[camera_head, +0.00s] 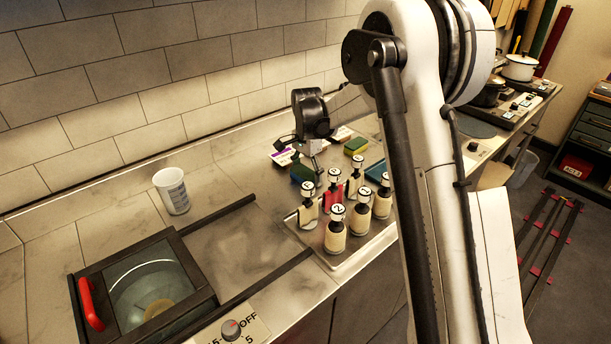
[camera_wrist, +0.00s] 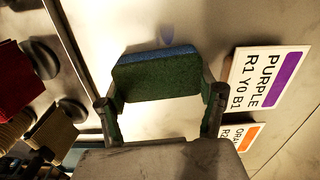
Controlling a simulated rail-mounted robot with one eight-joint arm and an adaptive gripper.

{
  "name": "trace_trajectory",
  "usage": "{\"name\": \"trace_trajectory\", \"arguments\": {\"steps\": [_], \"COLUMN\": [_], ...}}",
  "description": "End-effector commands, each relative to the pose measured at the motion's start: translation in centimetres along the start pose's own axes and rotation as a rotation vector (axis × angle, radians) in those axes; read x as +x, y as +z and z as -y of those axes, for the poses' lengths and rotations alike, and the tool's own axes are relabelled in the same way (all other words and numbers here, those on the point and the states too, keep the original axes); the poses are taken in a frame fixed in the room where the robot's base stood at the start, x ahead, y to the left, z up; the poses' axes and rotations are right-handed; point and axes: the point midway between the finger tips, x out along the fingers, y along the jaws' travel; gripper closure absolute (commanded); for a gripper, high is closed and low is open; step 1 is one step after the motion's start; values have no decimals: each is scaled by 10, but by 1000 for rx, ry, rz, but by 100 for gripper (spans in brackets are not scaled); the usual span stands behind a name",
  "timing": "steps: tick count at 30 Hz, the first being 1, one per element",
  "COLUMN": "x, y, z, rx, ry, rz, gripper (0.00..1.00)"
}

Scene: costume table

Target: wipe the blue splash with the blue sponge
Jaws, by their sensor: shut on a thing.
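My gripper (camera_head: 313,160) is low over the counter, behind the bottles. In the wrist view my gripper (camera_wrist: 160,98) has its two fingers shut on the sides of the blue sponge (camera_wrist: 157,78). The sponge's dark green face is toward the camera, with a blue edge along its far side. It also shows in the head view as a small blue-green block (camera_head: 302,173) below the gripper. The splash cannot be made out in the head view. Whether the sponge touches the counter is unclear.
Several numbered bottles (camera_head: 336,236) stand on a tray in front of the gripper. A yellow-green sponge (camera_head: 355,146) lies to the right. A purple label card (camera_wrist: 268,78) and an orange one (camera_wrist: 240,136) lie close by. A white cup (camera_head: 172,190) stands left.

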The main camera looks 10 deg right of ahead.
Motion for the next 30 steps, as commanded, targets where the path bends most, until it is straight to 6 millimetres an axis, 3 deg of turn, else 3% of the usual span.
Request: {"name": "trace_trajectory", "arguments": {"steps": [3,21,30], "x": [-21,-73,-78], "y": [0,-1,-1], "z": [0,-1,-1], "rx": [1,2,2], "ry": [0,0,0], "rz": [0,0,0], "gripper": [65,65,65]}}
